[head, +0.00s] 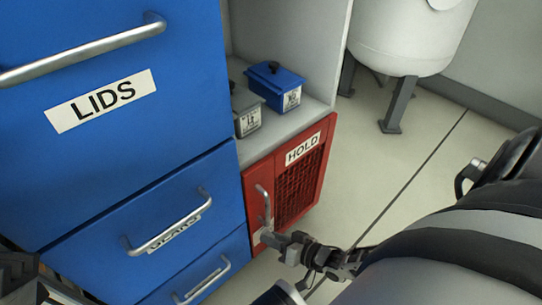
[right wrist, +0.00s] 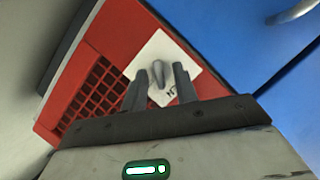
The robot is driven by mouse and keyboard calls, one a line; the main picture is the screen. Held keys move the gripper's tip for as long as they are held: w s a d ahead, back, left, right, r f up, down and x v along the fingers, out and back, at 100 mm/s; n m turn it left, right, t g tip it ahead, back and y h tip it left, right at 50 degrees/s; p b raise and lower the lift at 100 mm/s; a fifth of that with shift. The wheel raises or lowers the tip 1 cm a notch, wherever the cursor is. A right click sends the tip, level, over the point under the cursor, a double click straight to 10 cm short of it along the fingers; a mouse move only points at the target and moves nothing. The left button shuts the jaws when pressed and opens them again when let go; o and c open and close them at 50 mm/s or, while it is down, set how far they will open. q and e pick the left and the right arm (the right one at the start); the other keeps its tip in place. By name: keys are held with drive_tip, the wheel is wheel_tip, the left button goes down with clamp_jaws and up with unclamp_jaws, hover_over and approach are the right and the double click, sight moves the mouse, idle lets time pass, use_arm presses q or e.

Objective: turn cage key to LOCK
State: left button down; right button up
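The red cage (head: 318,165) has a mesh door, a HOLD label and a metal handle, and stands low beside the blue drawers. In the right wrist view, a grey key (right wrist: 157,76) sits on a white plate (right wrist: 160,47) with partly hidden lettering. My right gripper (right wrist: 160,80) is open, with one finger on each side of the key. I cannot tell whether the fingers touch it. In the head view, the right gripper (head: 270,238) is at the lower front of the cage and hides most of the plate. Dark parts of my left arm show at the lower left corner.
Blue drawers (head: 200,95) with protruding handles stand left of the cage, one marked LIDS. A blue box (head: 272,80) and a grey box (head: 244,110) sit on the shelf above it. A white tank (head: 405,40) stands behind; the floor to the right is clear.

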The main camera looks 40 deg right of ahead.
clamp_jaws()
drive_tip(key=shift+d+f+m+t+y, duration=0.1)
drive_tip(key=shift+m+t+y, duration=0.2)
drive_tip(key=shift+m+y, duration=0.7)
drive_tip(key=shift+d+f+m+t+y, duration=0.1)
drive_tip(key=shift+m+t+y, duration=0.25)
drive_tip(key=shift+m, duration=1.25)
